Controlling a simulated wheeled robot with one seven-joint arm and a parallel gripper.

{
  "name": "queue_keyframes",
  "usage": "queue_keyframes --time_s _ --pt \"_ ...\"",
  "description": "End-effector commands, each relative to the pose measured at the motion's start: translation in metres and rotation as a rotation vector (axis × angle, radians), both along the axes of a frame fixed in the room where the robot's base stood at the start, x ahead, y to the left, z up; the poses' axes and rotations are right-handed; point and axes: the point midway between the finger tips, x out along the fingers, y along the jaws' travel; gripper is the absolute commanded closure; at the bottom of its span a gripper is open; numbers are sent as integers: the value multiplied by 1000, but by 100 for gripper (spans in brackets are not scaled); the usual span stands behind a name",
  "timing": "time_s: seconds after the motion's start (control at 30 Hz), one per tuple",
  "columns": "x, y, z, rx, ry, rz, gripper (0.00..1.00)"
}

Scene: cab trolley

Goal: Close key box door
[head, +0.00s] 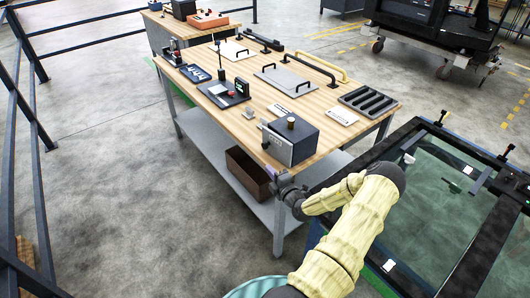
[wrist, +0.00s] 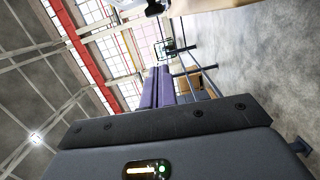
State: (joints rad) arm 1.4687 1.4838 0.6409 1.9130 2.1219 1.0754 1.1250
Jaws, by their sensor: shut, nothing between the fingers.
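The key box (head: 291,137) is a dark box with a brass-coloured knob on top. It stands at the front edge of the wooden table (head: 222,62). A small dark piece (head: 265,145) sits at the door's left edge. My gripper (head: 277,184) is below and in front of the box, beside the table's front corner, apart from the door. In the wrist view its two fingers (wrist: 158,70) lie together, empty. The door is not clearly recognisable there.
A brown bin (head: 248,172) stands on the lower shelf. A black slotted tray (head: 368,101), a flat plate with a handle (head: 285,79) and a black stand (head: 224,92) are on the table. A glass-topped frame (head: 430,190) is close on the right. Floor at left is clear.

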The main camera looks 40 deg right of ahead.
Motion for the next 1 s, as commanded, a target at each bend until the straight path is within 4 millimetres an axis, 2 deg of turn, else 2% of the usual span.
queue_keyframes --time_s 0.17,0.27,0.77,0.9,1.0 --pt "10 0 1 -2 -1 3 100" --pt "22 -2 1 -2 -1 4 100" --pt "102 -17 1 -3 -1 1 100" --pt "100 -41 0 -5 0 -3 100" --pt "101 -50 -1 -3 0 -2 100"
